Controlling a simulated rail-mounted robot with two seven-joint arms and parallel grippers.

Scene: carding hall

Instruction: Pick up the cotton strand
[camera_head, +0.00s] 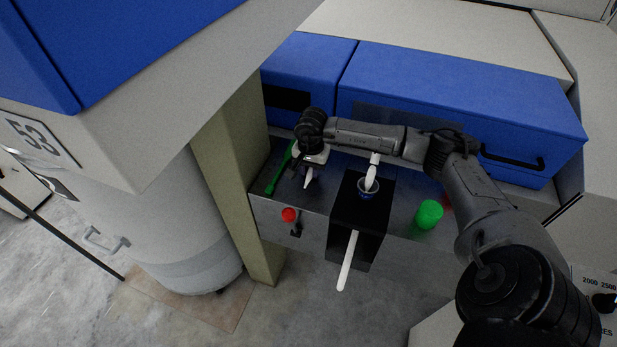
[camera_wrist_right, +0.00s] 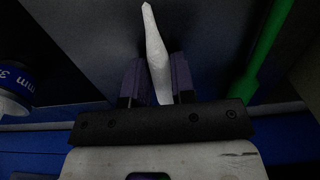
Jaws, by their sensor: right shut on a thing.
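My right gripper (camera_head: 314,160) reaches in from the right above the left part of the metal ledge. Its two fingers (camera_wrist_right: 156,85) are shut on a white cotton strand (camera_wrist_right: 153,38), whose tapered end sticks out beyond the fingertips. The end of this strand also shows below the gripper in the head view (camera_head: 308,179). Another length of white strand (camera_head: 371,179) stands in a blue-rimmed ring (camera_head: 367,191) on a black block. A white length (camera_head: 347,262) hangs out below that block. I cannot tell whether these lengths are joined. My left gripper is not in view.
A green lever (camera_head: 281,170) lies left of the gripper, close by. A red knob (camera_head: 289,215) is on the ledge's front and a green knob (camera_head: 429,213) stands at right. Blue covers (camera_head: 455,95) rise behind; a yellowish post (camera_head: 232,170) and large grey can (camera_head: 185,225) are left.

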